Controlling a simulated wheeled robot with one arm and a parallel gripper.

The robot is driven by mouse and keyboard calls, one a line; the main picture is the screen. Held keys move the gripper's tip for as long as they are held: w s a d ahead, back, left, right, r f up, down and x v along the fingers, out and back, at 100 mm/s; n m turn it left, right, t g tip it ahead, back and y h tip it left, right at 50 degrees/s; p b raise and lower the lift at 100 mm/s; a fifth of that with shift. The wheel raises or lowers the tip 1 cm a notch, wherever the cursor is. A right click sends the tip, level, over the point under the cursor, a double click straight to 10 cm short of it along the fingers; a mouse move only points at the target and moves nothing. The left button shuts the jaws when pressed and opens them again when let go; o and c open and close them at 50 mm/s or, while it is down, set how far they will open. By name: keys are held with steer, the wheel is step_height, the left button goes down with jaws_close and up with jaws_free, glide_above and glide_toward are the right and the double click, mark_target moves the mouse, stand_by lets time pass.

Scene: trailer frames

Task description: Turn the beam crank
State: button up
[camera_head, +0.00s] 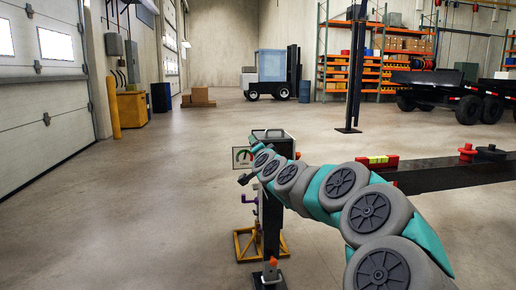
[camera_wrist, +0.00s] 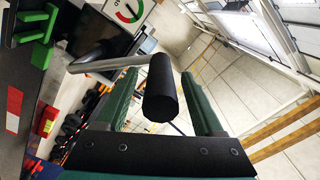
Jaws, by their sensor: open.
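In the wrist view the crank handle (camera_wrist: 161,92) is a black cylindrical grip on a grey rod (camera_wrist: 103,64) that comes in from the left. My gripper (camera_wrist: 160,73) is open, with one green finger on each side of the grip and gaps visible between them. Whether the grip lies fully between the fingertips or just in front of them I cannot tell. In the head view my arm reaches to a dark post (camera_head: 271,215), and the gripper end is mostly hidden. The black beam (camera_head: 455,174) lies at the right.
A gauge with a green and red dial (camera_head: 243,157) sits by the post and shows in the wrist view (camera_wrist: 128,11). A green bracket (camera_wrist: 37,38) is at the wrist view's left. A yellow stand (camera_head: 243,246) is at the post's foot. The floor at left is clear.

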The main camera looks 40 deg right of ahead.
steer(key=v, duration=0.7)
steer(key=shift+s+b, duration=0.3)
steer(key=shift+a, duration=0.15)
stand_by(0.4)
